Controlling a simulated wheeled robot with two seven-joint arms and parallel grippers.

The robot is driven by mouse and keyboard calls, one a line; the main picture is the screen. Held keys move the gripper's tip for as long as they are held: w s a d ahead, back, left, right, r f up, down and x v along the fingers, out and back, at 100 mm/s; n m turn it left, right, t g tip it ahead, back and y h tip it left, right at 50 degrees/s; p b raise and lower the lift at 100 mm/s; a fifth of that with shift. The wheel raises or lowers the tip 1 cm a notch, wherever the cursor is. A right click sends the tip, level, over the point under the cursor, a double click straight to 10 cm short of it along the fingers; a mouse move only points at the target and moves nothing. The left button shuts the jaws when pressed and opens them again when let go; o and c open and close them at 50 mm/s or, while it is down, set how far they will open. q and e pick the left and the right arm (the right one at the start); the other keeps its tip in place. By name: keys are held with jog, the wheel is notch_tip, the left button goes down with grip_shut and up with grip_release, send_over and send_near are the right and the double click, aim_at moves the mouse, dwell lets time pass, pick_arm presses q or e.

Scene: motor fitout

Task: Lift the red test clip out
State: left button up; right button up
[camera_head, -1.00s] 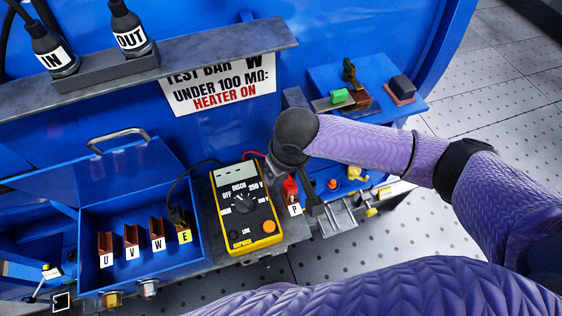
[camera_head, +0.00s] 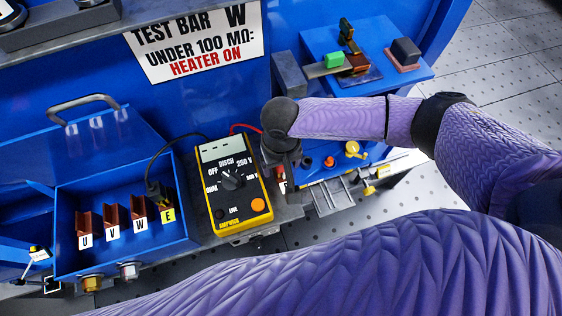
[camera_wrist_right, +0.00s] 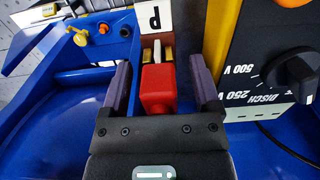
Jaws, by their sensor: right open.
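The red test clip (camera_wrist_right: 158,90) sits at the white P label (camera_wrist_right: 153,16), with brass-coloured metal pieces just beyond it in the right wrist view. My right gripper (camera_wrist_right: 160,66) is open, with one dark finger on each side of the clip and a visible gap on both sides. A red lead (camera_head: 244,127) runs from behind the meter toward my gripper. My left gripper is not in view.
The yellow meter (camera_head: 235,190) stands close to the left of my right gripper. A blue box (camera_head: 75,258) with U, V, W and E slots is further left; a black clip (camera_head: 155,190) is at E. A blue shelf (camera_head: 405,80) with small blocks lies behind my arm.

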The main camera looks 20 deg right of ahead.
grip_shut()
jog(key=shift+r, duration=0.1)
notch_tip(320, 180, up, 18)
jog(key=p, duration=0.7)
